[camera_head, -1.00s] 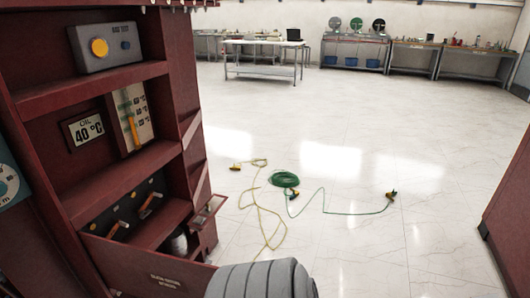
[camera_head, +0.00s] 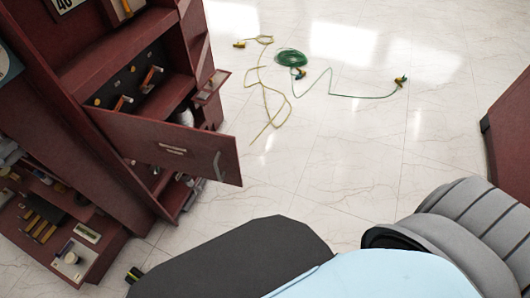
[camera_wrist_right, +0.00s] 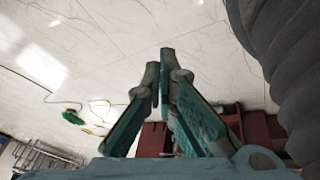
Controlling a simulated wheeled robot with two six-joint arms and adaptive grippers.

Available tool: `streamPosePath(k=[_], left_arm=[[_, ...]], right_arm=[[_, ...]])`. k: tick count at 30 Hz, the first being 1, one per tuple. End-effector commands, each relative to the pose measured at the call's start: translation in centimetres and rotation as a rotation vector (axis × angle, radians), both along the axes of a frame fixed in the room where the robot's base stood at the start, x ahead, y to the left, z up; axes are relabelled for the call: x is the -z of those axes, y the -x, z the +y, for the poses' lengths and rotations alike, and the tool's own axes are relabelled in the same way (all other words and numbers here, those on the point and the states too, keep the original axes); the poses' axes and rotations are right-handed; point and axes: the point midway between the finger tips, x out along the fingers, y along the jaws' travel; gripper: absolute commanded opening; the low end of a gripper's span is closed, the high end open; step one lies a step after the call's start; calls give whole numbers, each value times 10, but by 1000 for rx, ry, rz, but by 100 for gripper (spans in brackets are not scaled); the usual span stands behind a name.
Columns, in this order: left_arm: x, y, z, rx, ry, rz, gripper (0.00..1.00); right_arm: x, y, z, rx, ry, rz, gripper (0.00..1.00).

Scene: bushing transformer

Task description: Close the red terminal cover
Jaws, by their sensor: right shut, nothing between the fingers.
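The red terminal cover (camera_head: 200,152) shows in the head view as a dark red panel with a small label and a pale curved handle near its right end. It stands swung out from the red cabinet (camera_head: 95,130), and the compartment behind it, with orange-tipped terminals (camera_head: 151,74), is open to view. My right gripper (camera_wrist_right: 165,65) shows only in the wrist view; its two green-padded fingers meet at the tips, shut and empty. Dark red parts (camera_wrist_right: 258,132) lie behind the fingers there; I cannot tell which part. My left gripper is in neither view.
A green cable coil (camera_head: 291,58) and a yellow cable (camera_head: 262,95) lie on the pale floor. A lower shelf with small items stands at the left. A dark red surface (camera_head: 510,125) is at the right edge.

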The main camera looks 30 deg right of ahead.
Motion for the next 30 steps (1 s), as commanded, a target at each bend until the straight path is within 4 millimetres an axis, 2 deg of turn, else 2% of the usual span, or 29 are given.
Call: streamPosePath(k=[1,2,3,5,6,8,9,10,12,15,17,20,30], left_arm=[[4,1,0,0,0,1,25],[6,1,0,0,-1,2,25],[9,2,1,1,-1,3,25],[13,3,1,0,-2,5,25],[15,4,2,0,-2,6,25],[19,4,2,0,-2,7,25],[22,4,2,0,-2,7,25],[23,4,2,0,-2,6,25],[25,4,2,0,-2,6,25],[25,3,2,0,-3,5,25],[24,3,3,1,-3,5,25],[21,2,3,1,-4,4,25],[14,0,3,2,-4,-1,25]], right_arm=[[-19,-52,-18,-106,55,-153,0],[-38,-88,-25,-196,91,-267,0],[-72,-135,-31,-333,149,-431,0],[-136,-197,-25,-576,243,-695,0],[-184,-227,-10,-758,306,-872,0],[-251,-245,22,-1051,391,-1124,0],[-289,-242,46,-1251,434,-1276,0],[-310,-233,62,-1393,459,-1372,0],[-338,-209,88,-1643,483,-1522,0],[-350,-190,103,-1803,484,-1607,0],[-352,-189,109,-1816,482,-1617,0],[-353,-196,122,-1809,482,-1617,0],[-353,-225,189,-1802,480,-1616,0]])
